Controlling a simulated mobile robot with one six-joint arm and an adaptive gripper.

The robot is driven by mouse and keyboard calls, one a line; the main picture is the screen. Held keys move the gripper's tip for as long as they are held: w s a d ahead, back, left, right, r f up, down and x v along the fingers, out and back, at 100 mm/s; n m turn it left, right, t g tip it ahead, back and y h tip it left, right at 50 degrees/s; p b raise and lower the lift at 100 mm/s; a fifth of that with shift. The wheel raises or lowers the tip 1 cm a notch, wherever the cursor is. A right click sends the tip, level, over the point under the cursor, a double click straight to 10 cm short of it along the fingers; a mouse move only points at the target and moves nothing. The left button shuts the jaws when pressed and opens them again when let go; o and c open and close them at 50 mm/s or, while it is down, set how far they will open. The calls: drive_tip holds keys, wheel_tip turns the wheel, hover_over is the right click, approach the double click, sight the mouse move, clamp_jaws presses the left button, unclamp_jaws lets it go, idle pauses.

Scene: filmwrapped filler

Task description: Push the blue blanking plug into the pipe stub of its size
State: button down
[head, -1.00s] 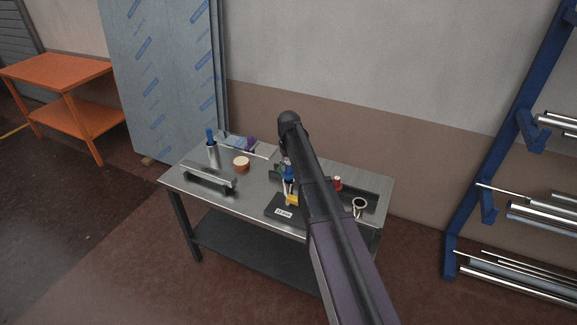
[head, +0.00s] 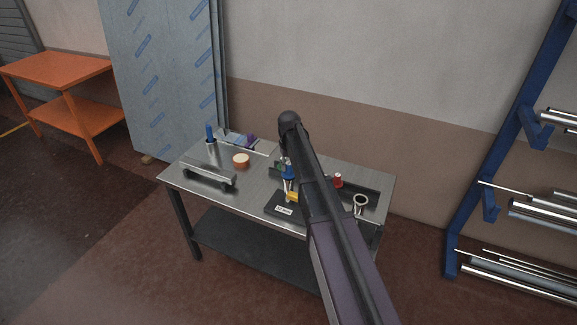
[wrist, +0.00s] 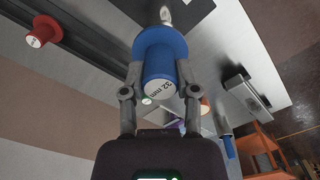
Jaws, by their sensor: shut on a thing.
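The blue blanking plug (wrist: 158,62), marked 32 mm, is held between the two fingers of my gripper (wrist: 158,84) in the wrist view. Its wide flange faces away from my palm. A shiny metal pipe stub (wrist: 167,14) shows just beyond the flange, partly hidden by it. I cannot tell whether plug and stub touch. In the head view the blue plug (head: 289,172) is above the bench, beside my arm, which hides most of my gripper.
A red plug (head: 337,181) and a short open metal ring (head: 360,204) are at the bench's right.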

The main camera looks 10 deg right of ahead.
drive_tip(key=shift+f+b, duration=0.65)
drive_tip(key=shift+f, duration=0.1)
drive_tip(key=shift+c, duration=1.4)
unclamp_jaws()
drive_tip(key=shift+r, duration=0.1)
drive_tip(key=shift+o, duration=1.4)
drive_tip(key=shift+r+p, duration=4.05)
drive_tip(key=shift+p, duration=0.05)
drive_tip(key=s+m, duration=0.1)
drive_tip(key=s, duration=2.8)
drive_tip(key=shift+m, duration=0.4)
